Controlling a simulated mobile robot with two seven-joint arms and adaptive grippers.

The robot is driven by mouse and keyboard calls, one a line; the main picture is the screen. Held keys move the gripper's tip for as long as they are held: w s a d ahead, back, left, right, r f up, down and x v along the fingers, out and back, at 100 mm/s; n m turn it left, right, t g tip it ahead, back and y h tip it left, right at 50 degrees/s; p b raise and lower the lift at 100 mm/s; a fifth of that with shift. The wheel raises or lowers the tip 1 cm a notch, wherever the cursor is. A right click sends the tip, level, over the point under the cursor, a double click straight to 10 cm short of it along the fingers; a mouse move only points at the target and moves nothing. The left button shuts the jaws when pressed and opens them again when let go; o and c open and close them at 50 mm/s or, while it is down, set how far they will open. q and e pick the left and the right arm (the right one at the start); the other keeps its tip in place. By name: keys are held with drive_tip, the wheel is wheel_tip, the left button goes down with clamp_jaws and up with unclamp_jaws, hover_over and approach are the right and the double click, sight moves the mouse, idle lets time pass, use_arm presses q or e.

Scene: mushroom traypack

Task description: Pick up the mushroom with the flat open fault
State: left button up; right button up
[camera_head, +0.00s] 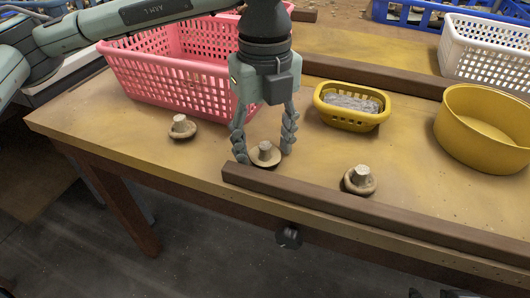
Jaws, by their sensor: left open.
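Three mushrooms rest on the wooden table (110,105), stems up. The middle mushroom (265,158) has a thin, wide, flat-looking cap. The left mushroom (182,132) and the right mushroom (360,186) have thicker, rounder caps. My left gripper (264,156) points down, open, with one finger on each side of the middle mushroom, fingertips near the table. Whether the fingers touch the cap cannot be told. My right gripper is not in view.
A brown wooden bar (400,222) runs along the front edge, close to the middle and right mushrooms. Behind stand a pink basket (190,95), a small yellow basket (345,118) with grey contents, a yellow round tub (480,140) and a white basket (485,50).

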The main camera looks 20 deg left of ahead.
use_arm(q)
drive_tip(key=c, duration=0.6)
drive_tip(key=shift+o, duration=0.2)
